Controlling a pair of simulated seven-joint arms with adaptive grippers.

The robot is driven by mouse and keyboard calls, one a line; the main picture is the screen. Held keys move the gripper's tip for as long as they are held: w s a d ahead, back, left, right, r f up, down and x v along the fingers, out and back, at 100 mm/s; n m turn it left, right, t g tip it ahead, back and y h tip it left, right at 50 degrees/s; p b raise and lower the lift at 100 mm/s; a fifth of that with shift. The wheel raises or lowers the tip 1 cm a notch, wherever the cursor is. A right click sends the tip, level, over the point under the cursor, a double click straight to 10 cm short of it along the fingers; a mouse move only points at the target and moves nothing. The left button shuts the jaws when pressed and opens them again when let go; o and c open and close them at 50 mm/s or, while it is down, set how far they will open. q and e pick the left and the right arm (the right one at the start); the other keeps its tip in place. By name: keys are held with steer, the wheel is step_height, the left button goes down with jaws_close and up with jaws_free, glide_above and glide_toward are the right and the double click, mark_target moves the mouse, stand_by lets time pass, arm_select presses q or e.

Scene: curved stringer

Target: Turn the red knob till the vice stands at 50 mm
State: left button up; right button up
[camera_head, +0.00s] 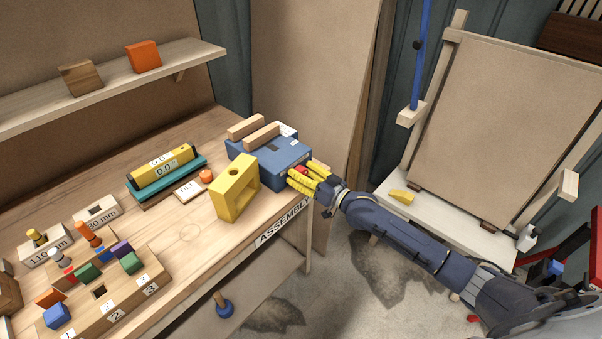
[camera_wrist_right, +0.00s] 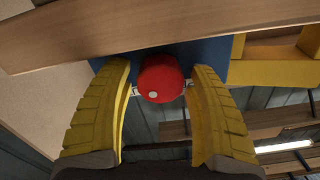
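The blue vice (camera_head: 268,160) sits at the right end of the workbench, with two parallel wooden jaw blocks (camera_head: 262,136) on top and a narrow gap between them. Its scale reading is too small to read. The red knob (camera_head: 302,170) is on the vice's right side; it shows large in the right wrist view (camera_wrist_right: 162,79), with a pale dot on its face. My right gripper (camera_head: 303,178) has its yellow fingers on either side of the knob, with slim gaps showing between fingers and knob. My left gripper is out of view.
Peg blocks (camera_head: 117,286) fill the bench's near left. A white side table (camera_head: 447,220) stands right.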

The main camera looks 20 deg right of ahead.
steer(key=shift+o, duration=0.3)
steer(key=shift+s+d+f, duration=0.1)
steer(key=shift+s, duration=0.05)
steer(key=shift+s+d, duration=0.1)
steer(key=shift+s, duration=0.15)
steer(key=v, duration=1.1)
steer(key=shift+s, duration=0.1)
